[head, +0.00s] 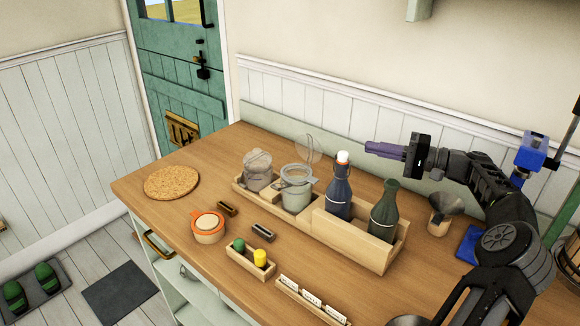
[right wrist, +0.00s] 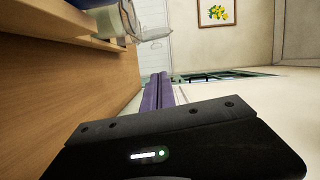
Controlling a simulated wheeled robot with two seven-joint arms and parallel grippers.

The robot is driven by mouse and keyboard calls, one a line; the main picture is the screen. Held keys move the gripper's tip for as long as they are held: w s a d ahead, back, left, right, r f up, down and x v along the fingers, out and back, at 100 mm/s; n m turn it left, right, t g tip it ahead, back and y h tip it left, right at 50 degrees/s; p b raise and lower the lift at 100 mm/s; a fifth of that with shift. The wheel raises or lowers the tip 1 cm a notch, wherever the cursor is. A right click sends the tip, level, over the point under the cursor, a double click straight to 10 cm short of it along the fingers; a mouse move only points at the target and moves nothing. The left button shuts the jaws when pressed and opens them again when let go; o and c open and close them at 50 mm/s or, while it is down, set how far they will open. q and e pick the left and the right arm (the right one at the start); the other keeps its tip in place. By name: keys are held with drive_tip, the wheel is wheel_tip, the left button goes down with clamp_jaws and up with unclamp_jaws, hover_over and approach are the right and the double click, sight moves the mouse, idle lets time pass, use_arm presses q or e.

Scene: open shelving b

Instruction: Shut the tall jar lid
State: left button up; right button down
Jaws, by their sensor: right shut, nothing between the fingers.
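The tall jar (head: 296,196) is clear glass with pale contents and stands in the wooden rack. Its clear round lid (head: 308,148) is open, tilted up at the jar's back right side. My right gripper (head: 369,148) is shut and empty, its purple fingers pointing left toward the lid with a gap between. It is above and behind the bottles. In the right wrist view the shut fingers (right wrist: 158,92) point toward a glass jar (right wrist: 113,25) and a clear lid edge (right wrist: 153,33) at the top. My left gripper is not in view.
A second, closed-looking jar (head: 257,172) stands left of the tall jar. A blue bottle (head: 339,191) with a white stopper and a green bottle (head: 384,212) stand to its right in the rack (head: 352,240). A cork mat (head: 171,183) lies at the left. The wall is close behind.

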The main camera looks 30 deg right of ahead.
sight(312, 146)
idle(0.3)
drive_tip(key=w+a+p, duration=0.4)
drive_tip(key=w+a, duration=0.3)
drive_tip(key=a, duration=0.2)
drive_tip(key=shift+f, duration=0.4)
drive_tip(key=shift+w, duration=0.1)
drive_tip(key=shift+a+n+b, duration=0.2)
drive_tip(key=shift+n+b, duration=0.1)
drive_tip(key=shift+b, duration=0.15)
